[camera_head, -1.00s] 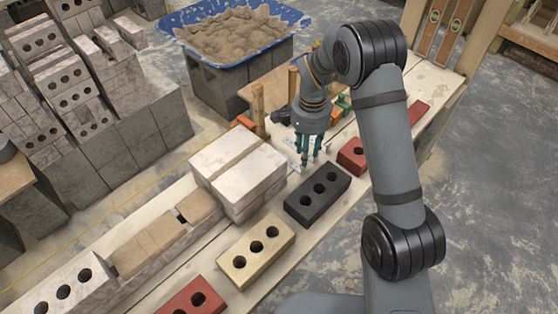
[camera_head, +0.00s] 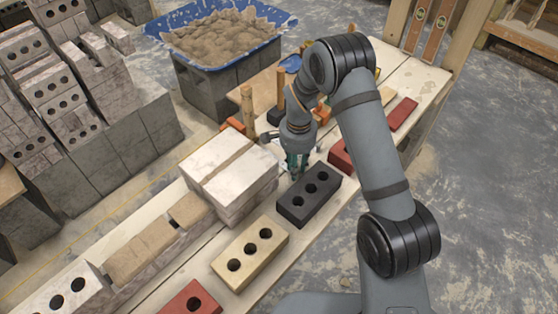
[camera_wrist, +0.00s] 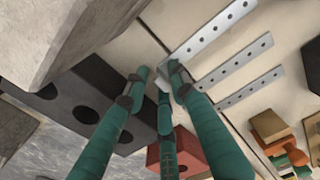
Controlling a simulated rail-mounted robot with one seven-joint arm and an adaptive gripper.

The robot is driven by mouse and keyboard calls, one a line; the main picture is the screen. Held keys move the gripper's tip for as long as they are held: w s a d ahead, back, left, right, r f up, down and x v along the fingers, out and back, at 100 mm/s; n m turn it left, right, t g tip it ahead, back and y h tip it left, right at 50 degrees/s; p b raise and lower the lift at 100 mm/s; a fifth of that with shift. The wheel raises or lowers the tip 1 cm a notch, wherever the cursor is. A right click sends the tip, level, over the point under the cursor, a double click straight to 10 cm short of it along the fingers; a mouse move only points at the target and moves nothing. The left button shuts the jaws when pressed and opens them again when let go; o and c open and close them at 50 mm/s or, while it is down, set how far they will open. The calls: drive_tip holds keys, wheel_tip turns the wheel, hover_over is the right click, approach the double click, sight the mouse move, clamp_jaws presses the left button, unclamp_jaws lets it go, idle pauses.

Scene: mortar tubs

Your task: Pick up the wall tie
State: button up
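Three flat grey metal strips with holes, the wall ties, lie on the pale board in the wrist view: an upper one (camera_wrist: 211,29), a middle one (camera_wrist: 228,66) and a lower one (camera_wrist: 250,89). In the head view my gripper (camera_head: 296,172) is low over the board, and my arm hides most of the ties.
A dark three-hole brick (camera_head: 309,196) is close to my gripper, with a pale stone block stack (camera_head: 230,172) to its left. A red brick (camera_head: 340,157) is right of it. A yellow brick (camera_head: 249,250) lies nearer. A blue mortar tub (camera_head: 284,22) stands behind.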

clamp_jaws()
drive_tip(key=shift+r, duration=0.15)
idle(0.4)
